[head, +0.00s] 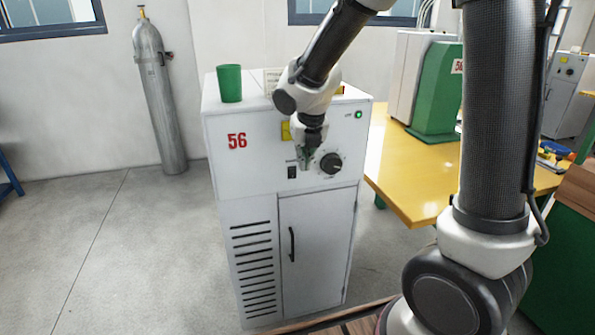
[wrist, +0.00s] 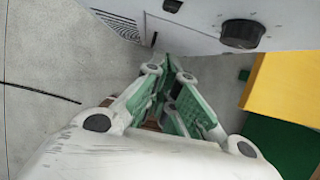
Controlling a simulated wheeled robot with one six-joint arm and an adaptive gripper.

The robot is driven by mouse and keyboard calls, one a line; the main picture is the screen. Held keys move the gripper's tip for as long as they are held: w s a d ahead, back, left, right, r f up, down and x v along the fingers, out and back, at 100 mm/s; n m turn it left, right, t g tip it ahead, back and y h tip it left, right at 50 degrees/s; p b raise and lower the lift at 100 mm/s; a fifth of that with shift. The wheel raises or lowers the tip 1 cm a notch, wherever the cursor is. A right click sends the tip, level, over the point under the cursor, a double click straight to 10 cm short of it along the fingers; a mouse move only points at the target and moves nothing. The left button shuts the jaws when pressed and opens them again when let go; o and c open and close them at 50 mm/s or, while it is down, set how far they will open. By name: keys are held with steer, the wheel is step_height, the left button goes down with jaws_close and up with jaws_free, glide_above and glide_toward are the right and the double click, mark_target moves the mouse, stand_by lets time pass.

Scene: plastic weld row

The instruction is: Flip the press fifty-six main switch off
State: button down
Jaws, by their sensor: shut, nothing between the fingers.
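The white cabinet marked with a red 56 (head: 237,141) stands in the middle of the head view. Its small black switch (head: 292,172) sits on the upper front panel, left of a round black dial (head: 331,163). My gripper (head: 305,160) is in front of the panel, just above and right of the switch, shut and empty. In the wrist view, the closed fingertips (wrist: 168,62) are below the panel's edge in the picture. The switch (wrist: 172,5) shows at the top edge, the dial (wrist: 242,35) to its right. I cannot tell the switch's position or whether the fingers touch the panel.
A green indicator (head: 358,115) shows at the panel's upper right. A green cup (head: 230,83) stands on the cabinet top. A yellow table (head: 420,190) with a green machine (head: 440,90) is close on the right. A gas cylinder (head: 160,100) stands behind left. Floor at left is clear.

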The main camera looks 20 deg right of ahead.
mark_target(296, 170)
steer(key=w+f, duration=0.2)
steer(key=f, duration=0.1)
steer(key=w+f, duration=0.2)
steer(key=w, duration=0.1)
steer(key=w+f, duration=0.2)
steer(key=f, duration=0.1)
steer(key=shift+w+f, duration=0.25)
steer(key=shift+f, duration=0.1)
stand_by(0.5)
steer(key=shift+w+r, duration=0.15)
steer(key=shift+w, duration=0.25)
steer(key=shift+r, duration=0.1)
steer(key=shift+r, duration=0.75)
